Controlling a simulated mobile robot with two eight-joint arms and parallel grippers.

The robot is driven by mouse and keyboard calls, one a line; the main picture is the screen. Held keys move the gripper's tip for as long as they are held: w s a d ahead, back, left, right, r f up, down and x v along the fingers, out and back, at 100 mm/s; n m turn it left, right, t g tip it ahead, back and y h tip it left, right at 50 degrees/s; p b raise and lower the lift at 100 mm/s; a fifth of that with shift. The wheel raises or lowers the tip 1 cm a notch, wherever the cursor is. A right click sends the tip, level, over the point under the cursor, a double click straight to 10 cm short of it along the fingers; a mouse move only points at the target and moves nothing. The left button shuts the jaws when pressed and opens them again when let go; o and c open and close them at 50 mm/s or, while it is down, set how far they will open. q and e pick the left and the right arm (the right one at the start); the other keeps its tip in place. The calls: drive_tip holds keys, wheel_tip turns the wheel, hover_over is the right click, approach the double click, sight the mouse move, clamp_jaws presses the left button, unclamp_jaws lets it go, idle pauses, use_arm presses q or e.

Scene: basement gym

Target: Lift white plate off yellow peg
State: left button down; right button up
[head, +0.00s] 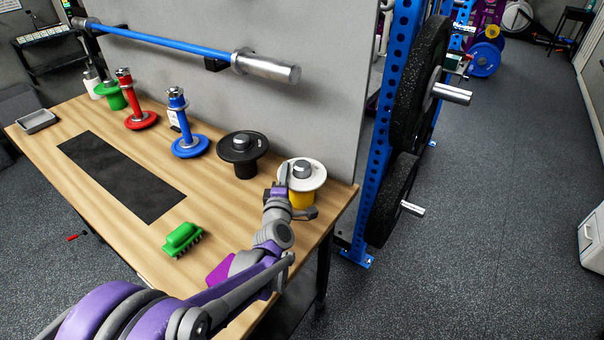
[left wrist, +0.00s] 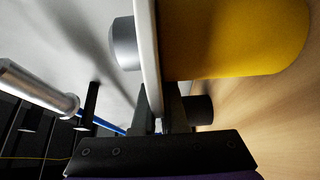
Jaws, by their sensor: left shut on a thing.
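The white plate (head: 316,172) lies flat on top of the yellow peg (head: 301,201) at the right end of the wooden table. A grey metal knob (head: 302,169) stands up through the plate's centre. My left gripper (head: 283,181) is at the plate's left rim and is shut on it. In the left wrist view, the plate (left wrist: 147,45) shows edge-on between the fingers (left wrist: 163,108), with the yellow peg (left wrist: 235,38) close against its underside; I see no clear gap. My right gripper is not in view.
A black plate on a black peg (head: 241,148) stands just left of the white one. Blue (head: 188,146), red (head: 140,121) and green stands (head: 113,97) follow. A green brush (head: 182,239) and black mat (head: 120,175) lie in front. A grey wall panel (head: 320,110) rises behind.

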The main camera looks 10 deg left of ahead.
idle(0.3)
use_arm(q)
wheel_tip(320, 180, up, 10)
drive_tip(key=shift+r+p, duration=0.1)
drive_tip(key=shift+p, duration=0.55)
drive_tip(key=shift+s+f, duration=0.1)
drive_tip(key=shift+f, duration=0.1)
